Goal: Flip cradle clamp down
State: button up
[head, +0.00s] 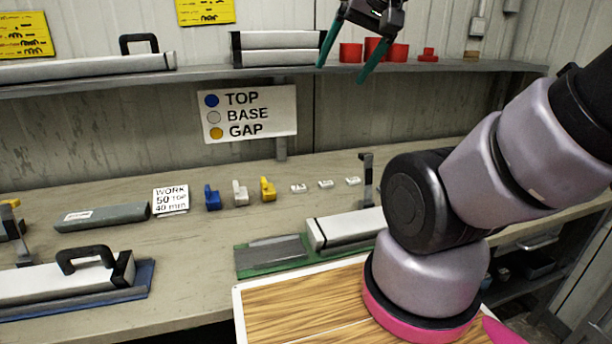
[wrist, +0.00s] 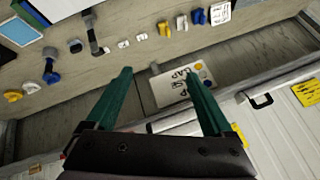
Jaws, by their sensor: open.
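My gripper (head: 341,72) is open and empty, high up in front of the wall shelf in the head view. Its two teal fingers stand wide apart in the wrist view (wrist: 157,74). A dark upright clamp post (head: 367,180) stands at the back of the green cradle (head: 248,265), partly hidden by my arm. A white core liner (head: 342,230) lies in that cradle. A blue cradle (head: 140,280) at the left holds a white liner with a black handle (head: 84,256). Another dark clamp (head: 18,238) stands at the left edge. My gripper is far above and apart from both clamps.
A sign (head: 247,114) reads TOP, BASE, GAP. Blue (head: 212,198), white (head: 240,194) and yellow (head: 267,189) blocks and small white tags (head: 325,184) sit on the bench. Red cups (head: 397,53) and liners (head: 278,48) are on the shelf (head: 200,75).

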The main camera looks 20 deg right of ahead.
aim_at(368, 158)
jog(key=l+u, duration=0.15)
jog(key=l, duration=0.3)
jog(key=k+l+u, duration=0.15)
jog(key=l, duration=0.25)
jog(key=k+l+u, duration=0.15)
jog(key=l, duration=0.3)
jog(key=l+u, duration=0.1)
jog(key=l, duration=0.3)
jog(key=k+l+u, duration=0.15)
jog(key=l, duration=0.2)
jog(key=k+l+u, duration=0.15)
jog(key=l, duration=0.25)
jog(key=k+l+u, duration=0.15)
jog(key=i+j+u, duration=0.15)
jog(key=i, duration=0.15)
